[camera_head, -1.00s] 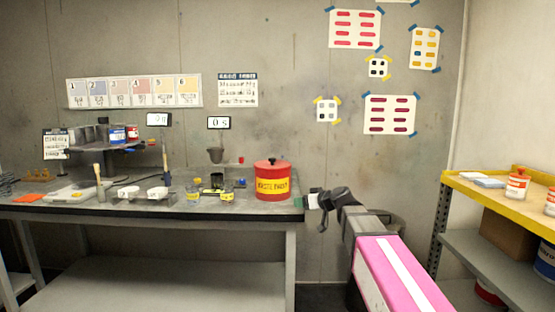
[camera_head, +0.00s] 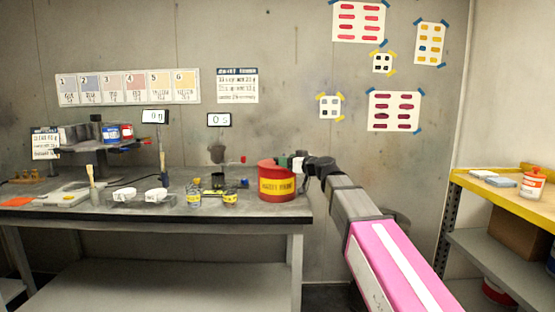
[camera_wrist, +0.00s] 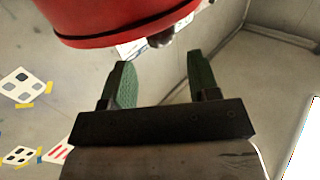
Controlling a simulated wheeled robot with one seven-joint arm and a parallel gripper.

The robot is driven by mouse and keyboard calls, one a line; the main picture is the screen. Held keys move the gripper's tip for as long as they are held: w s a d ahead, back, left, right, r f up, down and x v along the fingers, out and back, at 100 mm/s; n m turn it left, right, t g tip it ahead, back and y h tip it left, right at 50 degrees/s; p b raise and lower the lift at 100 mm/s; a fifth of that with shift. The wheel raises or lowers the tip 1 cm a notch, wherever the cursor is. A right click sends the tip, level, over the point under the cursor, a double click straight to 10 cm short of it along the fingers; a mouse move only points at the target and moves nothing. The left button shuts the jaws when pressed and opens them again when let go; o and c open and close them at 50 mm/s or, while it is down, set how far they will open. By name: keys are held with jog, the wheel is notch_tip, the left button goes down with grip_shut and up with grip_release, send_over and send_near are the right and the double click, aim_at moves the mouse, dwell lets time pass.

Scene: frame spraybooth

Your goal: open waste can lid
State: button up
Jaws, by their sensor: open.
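The red waste can (camera_head: 277,184) with a yellow label stands at the right end of the bench. Its lid looks closed, and my gripper hides part of the top right in the head view. My gripper (camera_head: 290,161) is at the can's upper right side. In the wrist view the can (camera_wrist: 110,12) fills the top left, with a dark rim line and a small grey fitting (camera_wrist: 163,38) below it. My gripper (camera_wrist: 158,78) shows two green-padded fingers apart, with nothing between them. The fingertips point toward the can's rim; I cannot tell whether they touch it.
The bench (camera_head: 150,212) holds cups (camera_head: 194,198), a scale (camera_head: 62,195) and a small rack of tins (camera_head: 100,143) left of the can. A yellow-edged shelf (camera_head: 500,192) stands at the right. The wall behind carries taped colour cards.

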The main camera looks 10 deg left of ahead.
jog(key=x, duration=0.6)
jog(key=shift+w, duration=0.1)
grip_shut()
jog(key=shift+w+a+r+m+h, duration=0.1)
jog(key=shift+w+r+m+h, duration=0.15)
jog(key=shift+r, duration=0.2)
jog(key=shift+w+a+r+m+h, duration=0.15)
jog(key=shift+r+m, duration=0.1)
jog(key=shift+r, duration=0.2)
jog(key=w+a+r+m+g+h, duration=0.2)
jog(key=w+r+m+g+h, duration=0.1)
jog(key=w+g, duration=0.3)
jog(key=w+a+r+m+g+h, duration=0.2)
jog(key=w+m+g, duration=0.3)
jog(key=w, duration=0.6)
jog(key=shift+r+m+g+h, duration=0.3)
jog(key=shift+r+g+h, duration=0.25)
jog(key=shift+r, duration=0.25)
jog(key=shift+w, duration=0.1)
